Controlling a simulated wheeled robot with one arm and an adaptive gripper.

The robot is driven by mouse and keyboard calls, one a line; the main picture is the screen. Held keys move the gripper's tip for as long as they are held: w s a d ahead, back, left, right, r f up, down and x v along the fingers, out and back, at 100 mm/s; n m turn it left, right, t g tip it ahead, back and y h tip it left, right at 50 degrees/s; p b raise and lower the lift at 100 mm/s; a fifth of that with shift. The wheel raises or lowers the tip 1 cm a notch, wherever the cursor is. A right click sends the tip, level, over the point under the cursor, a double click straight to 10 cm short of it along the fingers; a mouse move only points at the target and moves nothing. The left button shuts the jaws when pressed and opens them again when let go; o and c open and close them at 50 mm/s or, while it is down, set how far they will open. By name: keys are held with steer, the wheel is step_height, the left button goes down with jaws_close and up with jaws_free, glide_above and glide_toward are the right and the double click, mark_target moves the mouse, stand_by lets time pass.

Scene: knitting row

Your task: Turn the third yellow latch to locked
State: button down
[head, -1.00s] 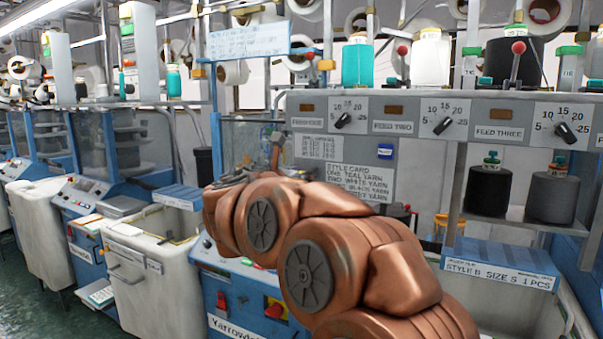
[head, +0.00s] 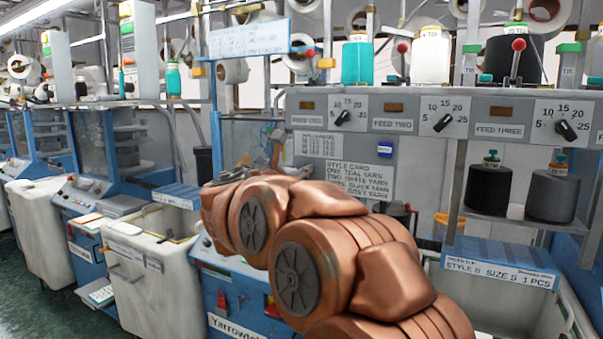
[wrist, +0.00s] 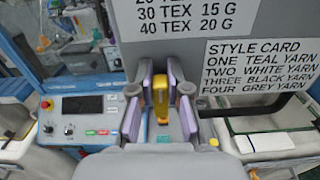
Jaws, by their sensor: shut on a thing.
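In the wrist view, my gripper (wrist: 160,84) reaches toward the grey machine panel, its pale purple finger pads on either side of a yellow latch (wrist: 160,100). The gripper is shut on this latch, which appears upright between the pads. Part of the latch is hidden by the fingers. I cannot tell from the frames which latch in the row it is, or whether it is at locked. In the head view my copper arm covers the latch area, and the gripper is mostly hidden behind it.
A style card (head: 360,182) and feed dials (head: 443,122) are on the grey panel above. A control panel with a dark screen (wrist: 82,104) is left of the gripper. White bins (head: 145,262) stand at left, and dark yarn cones (head: 488,190) sit on a right shelf.

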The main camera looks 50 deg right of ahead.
steer(key=shift+s, duration=0.1)
steer(key=m+b, duration=0.6)
steer(key=s+f+m+b, duration=0.1)
steer(key=m+b, duration=0.4)
steer(key=b, duration=0.1)
steer(key=f+m+b, duration=0.1)
steer(key=m+b, duration=0.5)
steer(key=shift+s+d+f+m+b, duration=0.1)
steer(key=shift+s+d+m+b, duration=0.2)
steer(key=shift+s+b, duration=0.1)
stand_by(0.4)
steer(key=c, duration=1.1)
jaws_free()
steer(key=shift+a, duration=0.1)
